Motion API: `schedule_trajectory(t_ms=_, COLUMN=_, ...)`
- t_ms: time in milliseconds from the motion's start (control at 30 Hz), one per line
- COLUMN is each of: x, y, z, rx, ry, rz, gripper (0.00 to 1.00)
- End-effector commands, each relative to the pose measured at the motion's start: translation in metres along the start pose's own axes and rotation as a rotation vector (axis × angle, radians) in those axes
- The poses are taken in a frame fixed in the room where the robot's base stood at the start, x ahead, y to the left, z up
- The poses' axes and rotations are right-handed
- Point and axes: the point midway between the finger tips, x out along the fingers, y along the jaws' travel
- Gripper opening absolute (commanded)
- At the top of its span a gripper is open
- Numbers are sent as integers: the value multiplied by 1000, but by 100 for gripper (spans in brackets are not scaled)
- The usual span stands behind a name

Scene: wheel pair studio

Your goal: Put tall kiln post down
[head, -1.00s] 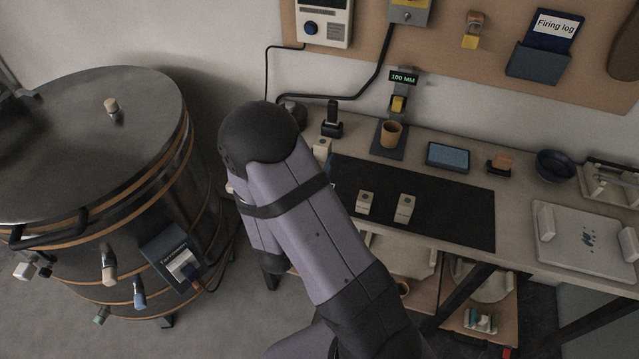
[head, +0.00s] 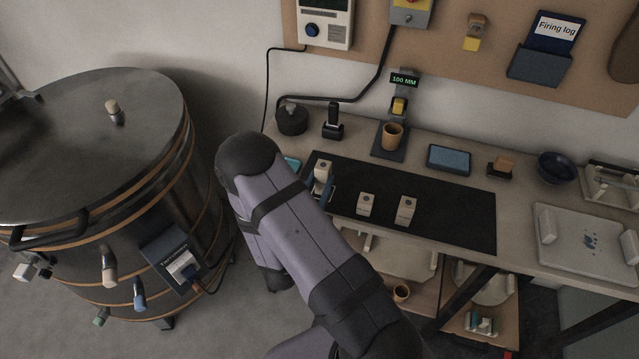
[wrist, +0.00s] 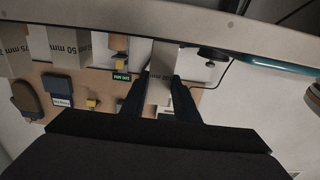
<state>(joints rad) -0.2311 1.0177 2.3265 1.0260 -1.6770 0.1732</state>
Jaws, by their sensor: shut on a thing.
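The tall kiln post (head: 322,169) is a pale block with a dark mark on its top. It stands upright at the left end of the black mat (head: 450,217). My gripper (head: 321,188) is shut on it, with a dark finger on each side. In the wrist view, the post (wrist: 163,58) shows between my two fingers (wrist: 160,92). Whether its base touches the mat is unclear. Two shorter pale posts, one at left (head: 366,204) and one at right (head: 406,210), stand on the mat to its right.
Behind the mat are a brown cup (head: 392,136) under the 100 MM display (head: 403,80), a black stamp-like tool (head: 333,124) and a blue sponge-like block (head: 449,158). A large kiln (head: 95,180) stands left of the bench. The mat's right part is clear.

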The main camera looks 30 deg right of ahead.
Motion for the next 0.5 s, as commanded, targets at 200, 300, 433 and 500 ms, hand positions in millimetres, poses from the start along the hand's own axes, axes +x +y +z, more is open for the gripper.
schedule_trajectory(t_ms=200, x=0, y=0, z=1, rx=1, ry=2, rz=0, gripper=0)
schedule_trajectory(t_ms=300, x=0, y=0, z=1, rx=1, ry=2, rz=0, gripper=0)
schedule_trajectory(t_ms=433, x=0, y=0, z=5, rx=1, ry=2, rz=0, gripper=0)
schedule_trajectory(t_ms=500, x=0, y=0, z=4, rx=0, ry=0, rz=0, gripper=40)
